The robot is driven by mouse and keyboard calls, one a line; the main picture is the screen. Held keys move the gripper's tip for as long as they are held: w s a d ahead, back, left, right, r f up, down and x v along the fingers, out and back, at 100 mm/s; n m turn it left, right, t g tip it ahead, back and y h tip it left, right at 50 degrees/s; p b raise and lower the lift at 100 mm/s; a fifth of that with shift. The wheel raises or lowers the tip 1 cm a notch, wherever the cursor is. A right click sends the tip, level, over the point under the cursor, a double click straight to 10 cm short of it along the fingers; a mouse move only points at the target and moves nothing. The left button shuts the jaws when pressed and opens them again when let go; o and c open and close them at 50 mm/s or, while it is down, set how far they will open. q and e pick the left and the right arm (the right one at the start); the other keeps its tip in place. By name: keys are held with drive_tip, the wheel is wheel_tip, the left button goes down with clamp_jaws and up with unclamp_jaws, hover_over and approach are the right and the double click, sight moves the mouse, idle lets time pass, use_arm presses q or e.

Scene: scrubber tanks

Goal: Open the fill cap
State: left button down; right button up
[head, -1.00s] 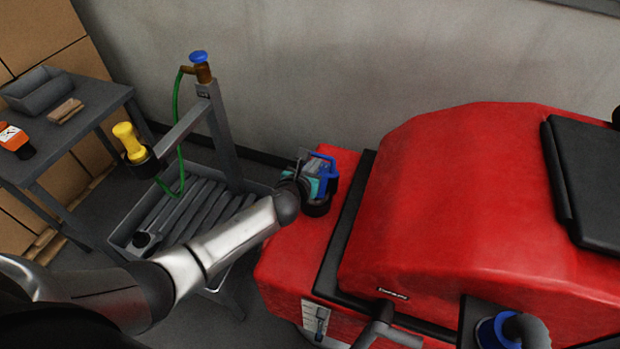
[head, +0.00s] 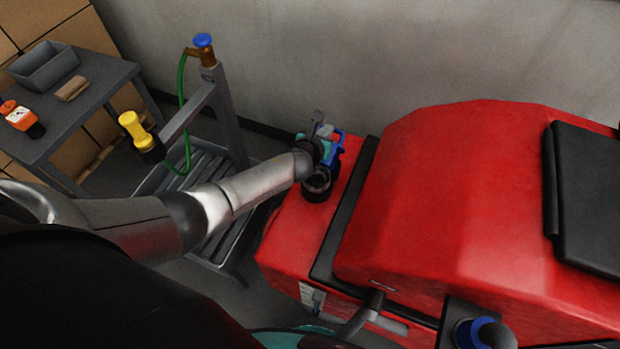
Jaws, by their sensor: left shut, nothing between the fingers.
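The fill cap (head: 338,146) appears as a blue part at the back of a round black neck (head: 318,189) on the left end of the red scrubber. The neck's front shows a dark ring, and the cap seems raised behind it; its exact angle is hard to tell. My left gripper (head: 319,128) is at the cap, shut with nothing held, and partly hides it. Whether they touch cannot be told.
The red scrubber body (head: 450,200) rises to the right, with a black pad (head: 590,195) on top. A grey stand (head: 226,120) with a green hose and blue knob is left of the neck. A grey table (head: 95,105) holds a bin. A wall is behind.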

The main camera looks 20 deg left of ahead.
use_arm(q)
drive_tip(key=shift+w, duration=1)
use_arm(e)
drive_tip(key=shift+w+f, duration=0.1)
drive_tip(key=shift+w, duration=0.35)
